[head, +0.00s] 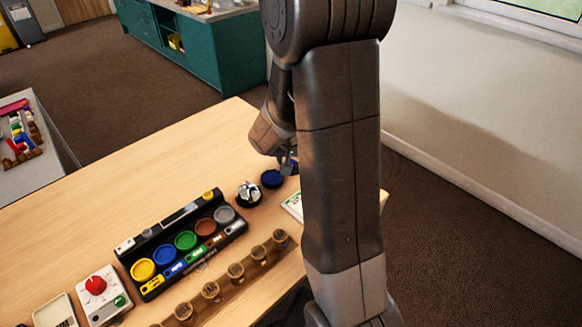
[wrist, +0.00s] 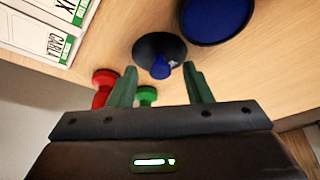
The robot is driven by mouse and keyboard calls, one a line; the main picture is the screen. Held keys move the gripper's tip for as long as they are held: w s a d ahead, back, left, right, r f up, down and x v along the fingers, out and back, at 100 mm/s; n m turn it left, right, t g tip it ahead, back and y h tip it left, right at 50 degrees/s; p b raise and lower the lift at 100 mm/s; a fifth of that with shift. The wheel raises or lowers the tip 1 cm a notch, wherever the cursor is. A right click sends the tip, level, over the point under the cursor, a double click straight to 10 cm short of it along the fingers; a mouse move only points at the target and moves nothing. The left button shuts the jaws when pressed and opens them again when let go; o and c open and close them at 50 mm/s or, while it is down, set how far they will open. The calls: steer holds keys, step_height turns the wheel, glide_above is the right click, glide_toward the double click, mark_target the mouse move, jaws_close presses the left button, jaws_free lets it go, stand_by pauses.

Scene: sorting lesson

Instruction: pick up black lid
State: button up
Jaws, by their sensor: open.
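A dark round disc (wrist: 150,44), which looks like the black lid, lies on the wooden table in the wrist view, ahead of my fingertips. A blue knob-shaped piece (wrist: 161,70) overlaps its near edge; I cannot tell whether it is joined to the disc. My gripper (wrist: 162,84) is open, its two green-grey fingers apart with nothing held between them. In the head view my gripper (head: 287,160) is partly hidden behind my arm, near a blue round dish (head: 272,178). I cannot make out the dark disc for certain there.
A blue dish also shows in the wrist view (wrist: 215,18), close right of the disc. A red piece (wrist: 103,90) and a green piece (wrist: 147,96) stand near the left finger. White boxes (wrist: 45,25) lie left. A black tray (head: 150,246) holds coloured dishes.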

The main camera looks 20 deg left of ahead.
steer(key=shift+w+f, duration=0.1)
steer(key=shift+f, duration=0.1)
jaws_close()
